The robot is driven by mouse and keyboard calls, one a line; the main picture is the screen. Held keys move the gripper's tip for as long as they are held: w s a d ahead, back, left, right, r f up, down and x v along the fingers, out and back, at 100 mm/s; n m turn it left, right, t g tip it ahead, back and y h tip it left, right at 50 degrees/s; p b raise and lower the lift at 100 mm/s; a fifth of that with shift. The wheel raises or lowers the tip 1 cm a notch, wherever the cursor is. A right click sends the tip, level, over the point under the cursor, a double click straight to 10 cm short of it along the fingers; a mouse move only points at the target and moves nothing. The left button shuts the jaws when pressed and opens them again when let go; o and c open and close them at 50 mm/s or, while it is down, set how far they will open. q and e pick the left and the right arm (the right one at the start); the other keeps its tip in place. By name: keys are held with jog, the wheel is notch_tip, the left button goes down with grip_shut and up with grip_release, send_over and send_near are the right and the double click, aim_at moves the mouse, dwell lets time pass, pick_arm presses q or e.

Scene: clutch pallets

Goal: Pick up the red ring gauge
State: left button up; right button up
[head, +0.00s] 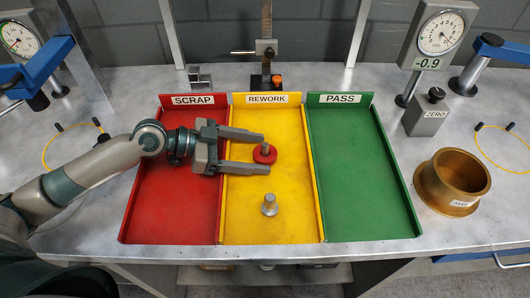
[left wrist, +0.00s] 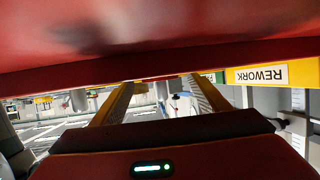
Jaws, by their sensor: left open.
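The red ring gauge (head: 260,158) is in the yellow REWORK tray (head: 245,225) in the head view, around the lower part of an upright grey pin (head: 266,147). My left gripper (head: 266,154) reaches in from the left, open, with one finger behind the ring and one in front. The ring is between the fingertips; I cannot tell whether either finger touches it. In the left wrist view, the two fingers (left wrist: 158,98) stand apart and a red surface fills the top; I cannot make out the ring there. My right gripper is not in view.
A second grey pin (head: 269,206) stands nearer in the yellow tray. The red SCRAP tray (head: 165,215) lies under my left gripper; the green PASS tray (head: 355,180) is empty. A brass ring (head: 435,190) stands at right, and a gauge stand (head: 267,60) behind.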

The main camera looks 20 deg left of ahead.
aim_at(254, 154)
pick_arm(q)
jog(key=shift+c, duration=0.6)
jog(key=c, duration=1.3)
jog(key=shift+o, duration=0.2)
jog(key=shift+r, duration=0.1)
